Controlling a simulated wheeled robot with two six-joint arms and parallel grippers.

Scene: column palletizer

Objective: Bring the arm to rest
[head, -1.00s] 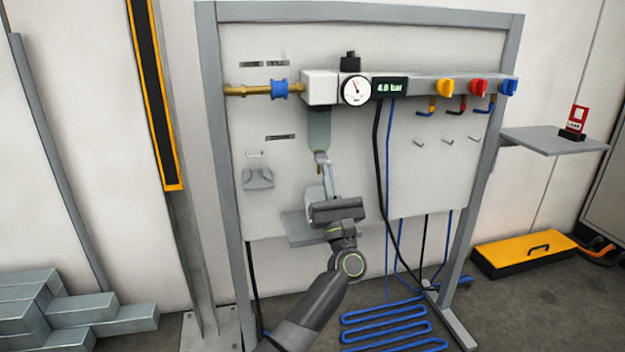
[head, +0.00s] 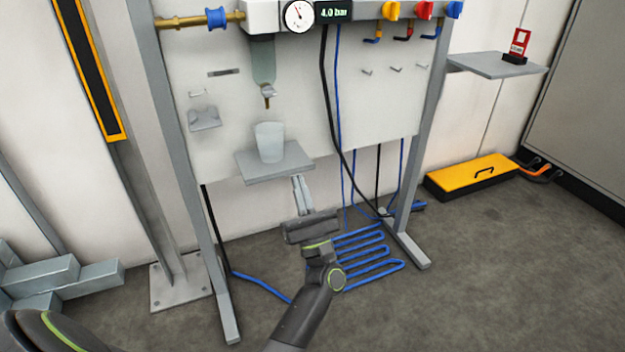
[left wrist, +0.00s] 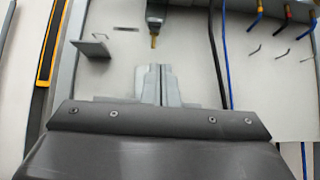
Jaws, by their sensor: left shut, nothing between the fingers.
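My left gripper (head: 298,180) is in the middle of the head view, below and in front of the small grey shelf on the panel. Its two fingers are together with nothing between them. The left wrist view also shows the closed fingers (left wrist: 155,70), pointing up the panel below the drain valve (left wrist: 154,38). A translucent cup (head: 270,142) stands upright on the small shelf (head: 290,163), apart from the gripper and under the filter bowl (head: 263,62). My right gripper is not in view.
The panel frame (head: 418,160) stands around the gauge (head: 299,16) and coloured valves. A black hose (head: 328,110) hangs right of the cup. A coiled blue hose (head: 375,255) lies on the floor. A yellow case (head: 470,175) is at the right. The floor at lower right is clear.

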